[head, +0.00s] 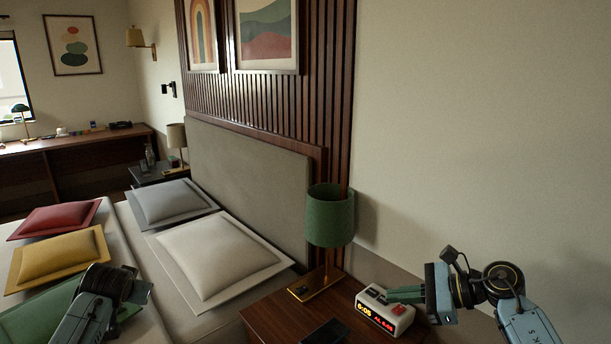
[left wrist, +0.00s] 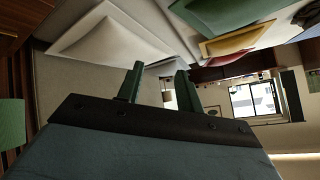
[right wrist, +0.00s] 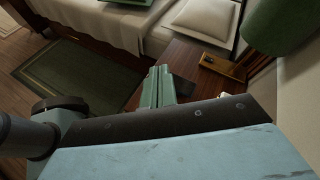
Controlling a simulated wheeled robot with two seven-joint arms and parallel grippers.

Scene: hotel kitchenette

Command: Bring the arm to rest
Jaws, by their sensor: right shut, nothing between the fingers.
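My right gripper (head: 390,295) is at the lower right of the head view, its green fingers pointing left. They appear just behind or above the white alarm clock (head: 372,318) on the nightstand; I cannot tell whether they touch it. In the right wrist view the fingers (right wrist: 157,72) are together with nothing between them. My left arm shows at the lower left of the head view, in front of the bed, its fingers not clearly visible there. In the left wrist view my left gripper (left wrist: 159,68) has its fingers apart and empty.
The wooden nightstand (head: 270,318) holds a green-shaded lamp (head: 330,215) and a dark flat object (head: 326,332). The bed has white (head: 215,255), yellow (head: 60,257) and red (head: 55,217) pillows. A bare wall (head: 470,120) is at the right.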

